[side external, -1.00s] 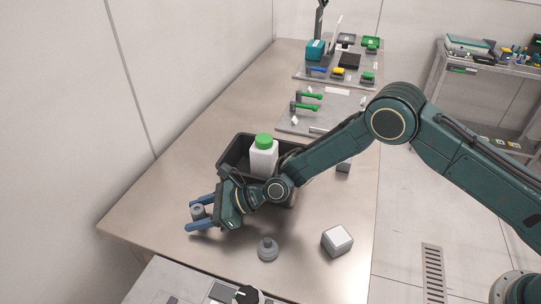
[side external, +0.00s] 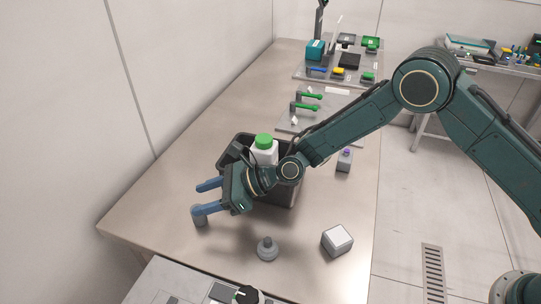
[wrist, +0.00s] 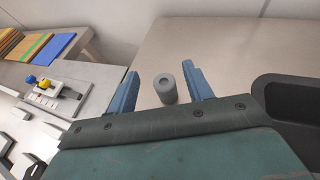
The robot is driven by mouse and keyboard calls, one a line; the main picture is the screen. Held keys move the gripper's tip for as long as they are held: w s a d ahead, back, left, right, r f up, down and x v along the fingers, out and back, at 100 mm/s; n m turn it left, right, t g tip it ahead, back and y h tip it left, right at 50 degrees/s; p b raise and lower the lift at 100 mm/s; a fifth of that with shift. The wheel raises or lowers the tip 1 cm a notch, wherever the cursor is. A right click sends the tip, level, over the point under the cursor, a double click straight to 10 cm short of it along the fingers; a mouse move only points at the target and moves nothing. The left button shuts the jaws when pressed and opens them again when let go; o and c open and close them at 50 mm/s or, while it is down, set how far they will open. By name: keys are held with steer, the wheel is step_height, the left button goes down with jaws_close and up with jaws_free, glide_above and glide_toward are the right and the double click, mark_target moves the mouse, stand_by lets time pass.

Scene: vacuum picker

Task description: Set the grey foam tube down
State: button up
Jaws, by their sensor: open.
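The grey foam tube (wrist: 165,88) stands on the steel table in the wrist view, its round hole facing up. In the side view the tube (side external: 200,217) is partly hidden behind my near finger. My gripper (side external: 203,198) has its two blue fingers spread wide. In the wrist view the gripper (wrist: 160,88) has the tube in the picture between its fingers, with a gap on both sides. In the side view the fingers are above the table, and the tube's lower part shows below the near finger.
A black bin (side external: 286,193) holding a white bottle with a green cap (side external: 264,146) stands behind my wrist. A grey knobbed piece (side external: 267,249) and a grey-white box (side external: 337,240) stand at the front. The table's left part is clear.

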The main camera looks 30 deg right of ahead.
steer(key=shift+r, duration=1.3)
steer(key=s+d+r+n+t+h, duration=0.1)
steer(key=s+d+r+n+h, duration=0.4)
steer(key=d+r, duration=0.55)
steer(key=s+d+r+n+h, duration=0.1)
steer(key=s+d+r+n, duration=0.1)
steer(key=d+r+n, duration=0.8)
steer(key=s+d+n+h, duration=0.3)
steer(key=s+d, duration=0.7)
steer(key=s, duration=0.3)
steer(key=s+d+n+h, duration=0.3)
steer(key=s+d+n, duration=0.1)
steer(key=s+d, duration=0.7)
steer(key=s, duration=0.2)
steer(key=shift+s+r, duration=0.25)
steer(key=shift+s, duration=0.15)
